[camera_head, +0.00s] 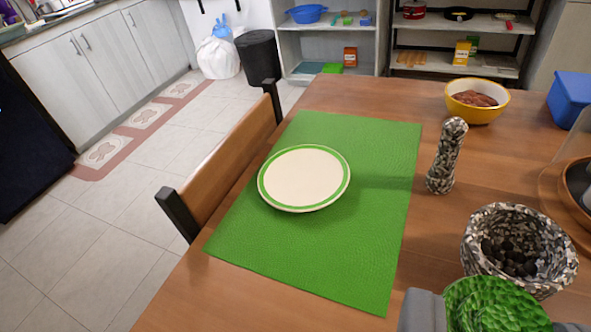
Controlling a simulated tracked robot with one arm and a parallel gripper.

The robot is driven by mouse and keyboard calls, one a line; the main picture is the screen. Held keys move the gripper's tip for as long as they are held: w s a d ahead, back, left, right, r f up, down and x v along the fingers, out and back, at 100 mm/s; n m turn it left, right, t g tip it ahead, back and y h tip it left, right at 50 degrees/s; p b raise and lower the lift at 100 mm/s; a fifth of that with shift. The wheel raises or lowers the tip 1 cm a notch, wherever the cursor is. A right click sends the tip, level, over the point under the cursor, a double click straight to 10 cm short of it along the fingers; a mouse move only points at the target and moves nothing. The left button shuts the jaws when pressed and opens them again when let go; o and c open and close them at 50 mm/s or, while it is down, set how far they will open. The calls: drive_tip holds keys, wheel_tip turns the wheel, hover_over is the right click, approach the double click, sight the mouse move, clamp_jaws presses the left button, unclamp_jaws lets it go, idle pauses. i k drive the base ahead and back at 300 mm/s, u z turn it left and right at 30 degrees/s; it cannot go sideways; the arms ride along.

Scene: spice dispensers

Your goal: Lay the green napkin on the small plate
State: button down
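The small plate (304,178), cream with a green rim band, lies flat and empty on a green placemat (330,255) on the wooden table. A bright green, ridged, bundled thing (495,306), which looks like the green napkin, is at the bottom right. My gripper (490,312) shows as grey parts on either side of it, cut off by the bottom edge. It appears shut on the napkin. The napkin is to the right of the plate and nearer to the camera; its lower part is out of view.
A speckled stone mortar (518,250) with dark contents stands just behind the napkin. A speckled grinder (446,157) stands at the placemat's right edge. A yellow bowl (476,101) and a blue container (572,100) are farther back. A wooden chair (228,160) is at the table's left edge.

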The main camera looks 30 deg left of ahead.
sight(304, 175)
drive_tip(key=i, duration=0.85)
drive_tip(key=z, duration=0.05)
